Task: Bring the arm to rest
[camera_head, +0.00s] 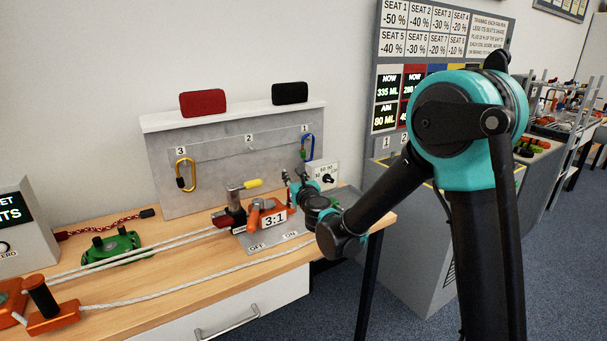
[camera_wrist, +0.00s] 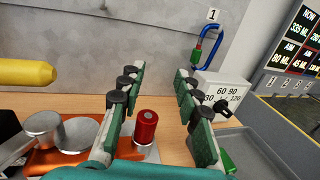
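My arm reaches over the right end of the wooden bench (camera_head: 185,262) in the head view. My gripper (camera_head: 294,181) is above the bench, just right of the 3:1 rope device (camera_head: 265,214) and in front of the grey board (camera_head: 225,150). In the wrist view my gripper (camera_wrist: 160,74) has its two green-padded fingers spread well apart, with nothing held between the tips. A red cylinder (camera_wrist: 147,127) shows between the fingers, lower down; I cannot tell its exact distance from them.
A blue carabiner (camera_head: 308,146) hangs on the board close to my gripper, above a white dial box (camera_head: 325,177). A yellow carabiner (camera_head: 186,174) hangs further left. Ropes and a green device (camera_head: 112,246) lie on the bench. A grey cabinet (camera_head: 425,250) stands right.

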